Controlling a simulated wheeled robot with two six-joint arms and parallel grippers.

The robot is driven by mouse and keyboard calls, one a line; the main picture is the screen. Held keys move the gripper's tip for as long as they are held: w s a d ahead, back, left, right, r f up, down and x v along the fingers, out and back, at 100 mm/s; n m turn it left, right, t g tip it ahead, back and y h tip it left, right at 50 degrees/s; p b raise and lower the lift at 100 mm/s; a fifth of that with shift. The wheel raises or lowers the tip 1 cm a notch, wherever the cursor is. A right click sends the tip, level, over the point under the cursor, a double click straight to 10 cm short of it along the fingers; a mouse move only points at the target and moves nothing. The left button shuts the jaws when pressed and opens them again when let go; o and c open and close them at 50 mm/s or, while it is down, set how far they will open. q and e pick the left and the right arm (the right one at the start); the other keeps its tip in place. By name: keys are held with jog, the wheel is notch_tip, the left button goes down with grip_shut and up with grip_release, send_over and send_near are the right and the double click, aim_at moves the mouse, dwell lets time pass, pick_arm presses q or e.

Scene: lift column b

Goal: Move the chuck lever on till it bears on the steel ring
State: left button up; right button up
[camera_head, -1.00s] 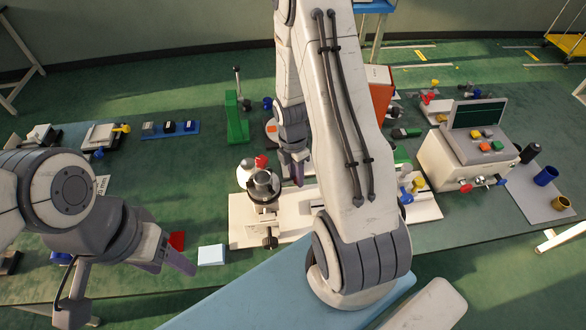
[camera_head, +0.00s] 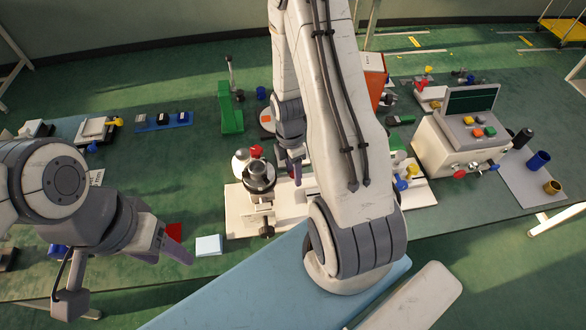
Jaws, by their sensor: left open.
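A steel chuck (camera_head: 259,178) with a ring-shaped rim stands on a white base plate (camera_head: 238,219) at the middle of the bench. A red knob (camera_head: 256,151) shows just behind it and may belong to the chuck lever; I cannot make out the lever's arm or whether it touches the ring. My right gripper (camera_head: 296,172) points down just right of the chuck, apart from the red knob in the picture. Its jaws are too small and overlapped to read. My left gripper (camera_head: 172,249) is open and empty at the lower left, away from the chuck.
A light blue block (camera_head: 209,245) and a red piece (camera_head: 174,231) lie beside my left gripper. A green stand (camera_head: 230,110) is behind the chuck. A control box (camera_head: 451,150) stands at the right. My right arm hides part of the base plate.

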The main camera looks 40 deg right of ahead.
jog(key=shift+w, duration=0.1)
jog(key=shift+r, duration=0.1)
jog(key=shift+w+r, duration=0.15)
jog(key=shift+r, duration=0.1)
notch_tip(320, 180, up, 10)
jog(key=b, duration=0.1)
jog(key=shift+w, duration=0.45)
jog(key=shift+f, duration=0.1)
